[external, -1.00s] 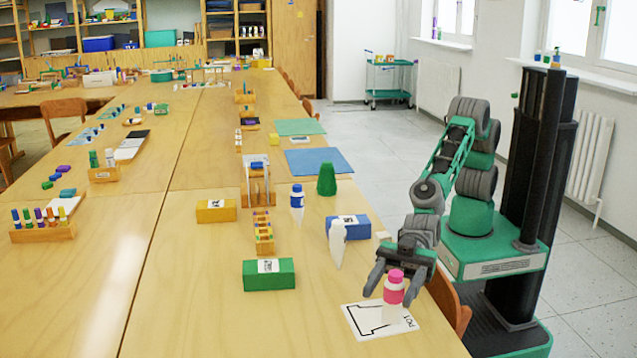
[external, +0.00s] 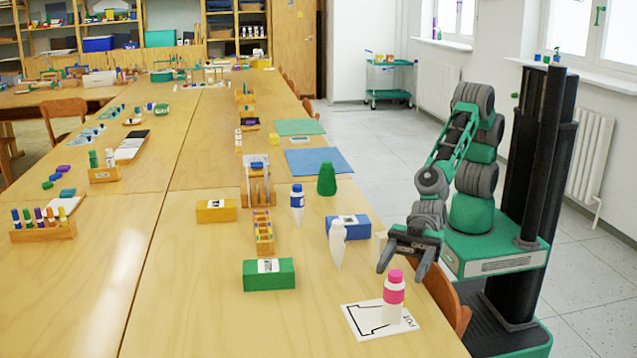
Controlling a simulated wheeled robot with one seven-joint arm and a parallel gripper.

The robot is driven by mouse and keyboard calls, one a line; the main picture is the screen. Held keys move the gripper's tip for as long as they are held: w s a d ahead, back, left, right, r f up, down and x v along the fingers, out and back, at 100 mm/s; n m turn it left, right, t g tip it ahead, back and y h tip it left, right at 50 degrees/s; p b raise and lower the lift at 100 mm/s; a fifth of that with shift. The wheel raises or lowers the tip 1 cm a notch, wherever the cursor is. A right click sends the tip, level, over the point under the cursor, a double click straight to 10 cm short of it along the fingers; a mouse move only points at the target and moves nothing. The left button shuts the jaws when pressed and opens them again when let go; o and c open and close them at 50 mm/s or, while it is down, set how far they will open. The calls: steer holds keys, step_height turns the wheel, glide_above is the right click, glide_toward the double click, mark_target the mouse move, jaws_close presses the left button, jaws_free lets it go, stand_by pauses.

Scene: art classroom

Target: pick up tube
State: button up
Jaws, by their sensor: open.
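A white tube (external: 337,243) with a tapered end stands on the table, left of my gripper and in front of a blue box. Another white tube with a blue cap (external: 297,203) stands further back and left. A white and pink bottle with a pink cap (external: 394,296) stands upright on a white outlined card (external: 361,320) near the table edge. My gripper (external: 404,272) is open and empty, above the table's right edge. Its fingers are apart from the bottle and the tubes; the bottle is in front of them.
A green box (external: 269,275), a yellow box (external: 216,211) and a blue box (external: 348,228) lie around the tubes. A wooden rack (external: 263,235) and a green cone (external: 326,180) stand nearby. A chair (external: 449,302) is tucked at the right edge. The front left tabletop is clear.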

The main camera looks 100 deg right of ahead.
steer(key=shift+r, duration=0.1)
step_height(320, 180, up, 6)
steer(key=w+d+m+t+h, duration=0.3)
steer(key=d, duration=2.2)
glide_toward(338, 222)
steer(key=w, duration=0.2)
steer(key=shift+n, duration=0.3)
steer(key=x, duration=0.5)
steer(key=a+f+x, duration=0.1)
steer(key=x, duration=0.2)
steer(key=shift+s+f, duration=0.1)
steer(key=shift+s, duration=0.2)
steer(key=shift+c, duration=0.5)
jaws_close()
